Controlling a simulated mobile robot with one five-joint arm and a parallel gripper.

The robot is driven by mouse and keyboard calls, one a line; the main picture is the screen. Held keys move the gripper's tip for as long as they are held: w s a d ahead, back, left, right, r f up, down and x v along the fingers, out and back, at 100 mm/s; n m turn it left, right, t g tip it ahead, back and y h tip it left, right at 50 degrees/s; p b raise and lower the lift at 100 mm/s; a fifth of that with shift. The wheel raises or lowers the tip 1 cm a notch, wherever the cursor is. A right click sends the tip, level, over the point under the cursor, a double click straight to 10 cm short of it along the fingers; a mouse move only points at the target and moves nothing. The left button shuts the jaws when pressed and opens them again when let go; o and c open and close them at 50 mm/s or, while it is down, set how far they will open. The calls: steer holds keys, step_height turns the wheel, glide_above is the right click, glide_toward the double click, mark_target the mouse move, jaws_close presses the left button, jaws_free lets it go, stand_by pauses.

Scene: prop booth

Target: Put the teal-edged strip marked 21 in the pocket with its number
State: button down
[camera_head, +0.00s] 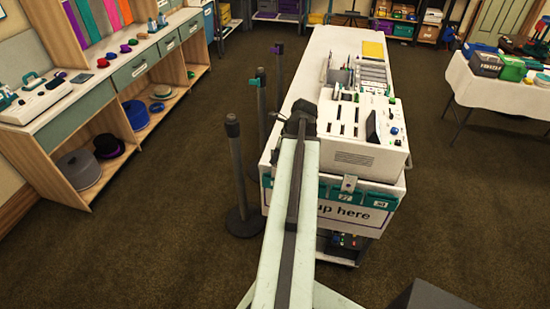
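My arm reaches forward to the long white counter (312,62). My gripper (302,112) is a small dark shape at the far end of the arm, beside the left side of a white slotted machine (368,158). Its fingers are too small and dark to tell open from shut, or whether they hold anything. A row of teal pockets (380,204) with small white number labels hangs on the counter's near end; I cannot read the numbers surely, and my arm hides part of the row. I cannot make out the strip marked 21.
A rack of upright pale sheets (372,72) stands behind the machine. Dark posts (237,175) stand left of the counter. A shelf unit (100,100) lines the left, and a white-clothed table (495,93) stands at right.

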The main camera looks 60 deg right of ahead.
mark_target(275, 167)
steer(key=shift+f+b, duration=2.4)
steer(key=shift+f, duration=0.15)
steer(key=c, duration=1.6)
jaws_free()
steer(key=p+v, duration=0.7)
steer(key=v, duration=0.1)
steer(key=shift+w, duration=0.1)
steer(key=shift+f, duration=0.1)
